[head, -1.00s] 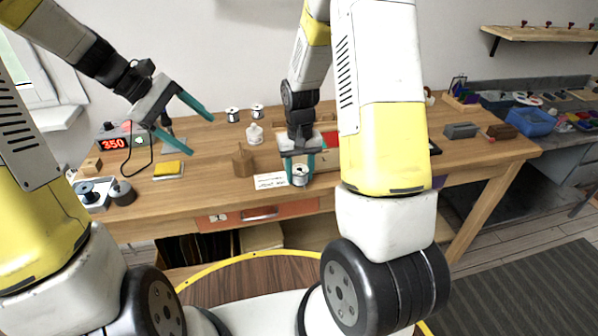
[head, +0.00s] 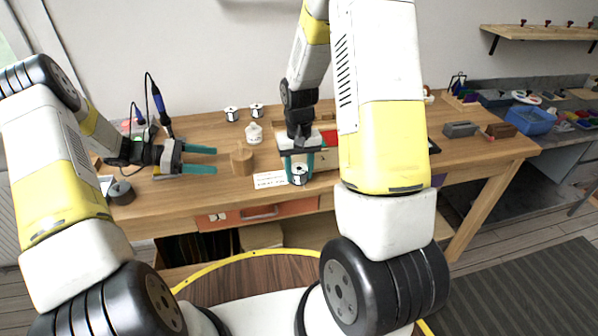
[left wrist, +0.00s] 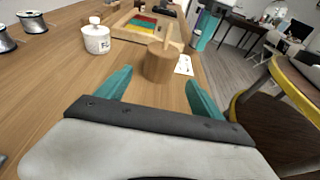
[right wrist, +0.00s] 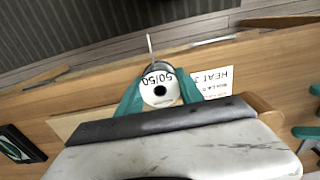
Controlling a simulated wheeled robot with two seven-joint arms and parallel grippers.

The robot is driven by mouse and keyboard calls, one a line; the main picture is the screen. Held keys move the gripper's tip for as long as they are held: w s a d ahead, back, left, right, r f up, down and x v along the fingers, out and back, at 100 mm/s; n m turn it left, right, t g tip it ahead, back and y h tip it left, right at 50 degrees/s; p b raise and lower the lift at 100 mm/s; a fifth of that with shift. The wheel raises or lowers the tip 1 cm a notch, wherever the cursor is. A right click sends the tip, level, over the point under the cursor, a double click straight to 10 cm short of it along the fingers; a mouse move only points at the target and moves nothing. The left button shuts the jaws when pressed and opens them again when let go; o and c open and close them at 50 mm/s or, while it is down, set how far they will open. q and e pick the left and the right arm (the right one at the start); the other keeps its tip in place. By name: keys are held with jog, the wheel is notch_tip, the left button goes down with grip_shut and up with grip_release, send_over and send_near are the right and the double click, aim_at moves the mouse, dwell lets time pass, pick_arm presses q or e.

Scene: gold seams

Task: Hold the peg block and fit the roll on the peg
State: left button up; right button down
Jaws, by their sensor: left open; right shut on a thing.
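The peg block (head: 242,161) is a wooden block with a thin upright peg, standing near the front of the bench. In the left wrist view the peg block (left wrist: 161,62) is just ahead of my left gripper. My left gripper (head: 216,160) is open, level and low, with its fingers pointing at the block and a gap between. My right gripper (head: 299,170) is shut on the roll (head: 299,177), a small spool, near the bench's front edge. In the right wrist view the roll (right wrist: 160,90) is marked 50/50 and shows a dark centre hole.
A white jar (head: 254,133) stands behind the peg block. Two spools (head: 232,114) are further back. A printed card (head: 270,179) lies between block and roll. A dark round weight (head: 122,192) sits at the left. A soldering iron (head: 160,104) stands upright behind my left arm.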

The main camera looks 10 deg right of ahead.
aim_at(239, 163)
pick_arm(q)
jog(key=x, duration=0.9)
jog(key=shift+d+f, duration=0.1)
jog(key=shift+d, duration=0.25)
jog(key=c, duration=0.8)
jog(key=shift+c, duration=0.3)
pick_arm(e)
jog(key=w+a+r+n, duration=0.2)
jog(key=w+a+r, duration=0.1)
jog(key=a+r, duration=0.1)
jog(key=w+a+r+n, duration=0.2)
jog(key=w+a+r, duration=0.2)
jog(key=a+r, duration=0.1)
jog(key=w+a+r+n, duration=0.2)
jog(key=w+a+r, duration=0.2)
jog(key=a, duration=0.2)
jog(key=shift+a+r, duration=0.3)
jog(key=shift+f, duration=2.05)
